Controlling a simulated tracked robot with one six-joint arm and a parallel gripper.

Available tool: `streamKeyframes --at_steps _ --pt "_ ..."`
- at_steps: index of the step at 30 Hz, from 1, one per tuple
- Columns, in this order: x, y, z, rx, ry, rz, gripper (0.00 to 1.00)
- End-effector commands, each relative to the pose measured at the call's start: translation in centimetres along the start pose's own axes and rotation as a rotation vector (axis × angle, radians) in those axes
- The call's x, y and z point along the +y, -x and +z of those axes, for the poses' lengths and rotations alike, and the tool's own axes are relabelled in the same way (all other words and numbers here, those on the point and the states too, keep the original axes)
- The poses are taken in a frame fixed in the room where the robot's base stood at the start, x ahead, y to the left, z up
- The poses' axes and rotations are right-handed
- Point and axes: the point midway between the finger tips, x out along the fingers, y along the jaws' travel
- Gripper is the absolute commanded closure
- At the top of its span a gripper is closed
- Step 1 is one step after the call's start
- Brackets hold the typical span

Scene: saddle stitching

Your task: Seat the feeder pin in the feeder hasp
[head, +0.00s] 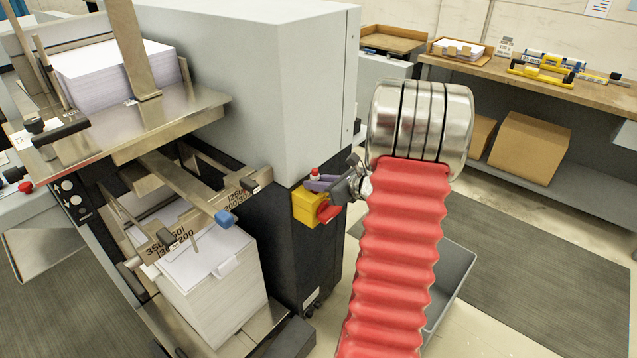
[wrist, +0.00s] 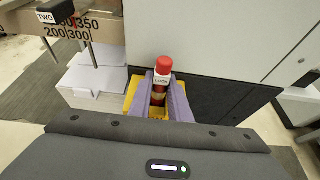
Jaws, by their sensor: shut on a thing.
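The feeder pin (wrist: 163,64) has a red top and a white band reading LOCK. In the wrist view it stands upright between the two purple fingers of my gripper (wrist: 161,88), which is shut on it. In the head view the pin's red top (head: 315,172) shows above my gripper (head: 312,182). A yellow housing with a red knob (head: 308,208), seemingly the feeder hasp, sits on the dark machine side just below the fingers. Its yellow also shows behind the fingers in the wrist view (wrist: 132,96). The pin's lower end is hidden, so I cannot tell whether it is in the hasp.
The grey machine cabinet (head: 240,60) stands close behind the gripper. Left of it are a lower paper stack (head: 215,290) and a metal bar with a blue knob (head: 225,219). A grey bin (head: 455,275) stands on the floor behind my red arm. A workbench (head: 590,92) is at the back right.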

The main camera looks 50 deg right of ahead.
Motion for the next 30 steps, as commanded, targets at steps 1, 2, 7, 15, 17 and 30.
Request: streamKeyframes --at_steps 1,2,7,15,17,30 --pt "0.0 -0.2 -0.4 0.000 -0.002 0.001 1.00" --pt "0.0 -0.2 -0.5 0.000 -0.001 0.001 1.00" --pt "0.0 -0.2 -0.5 -0.001 0.001 0.000 1.00" --pt "0.0 -0.2 -0.5 -0.001 0.001 0.000 0.68" --pt "0.0 -0.2 -0.5 -0.001 0.001 0.000 0.64" --pt "0.0 0.9 -0.5 -0.002 0.000 -0.001 0.64"
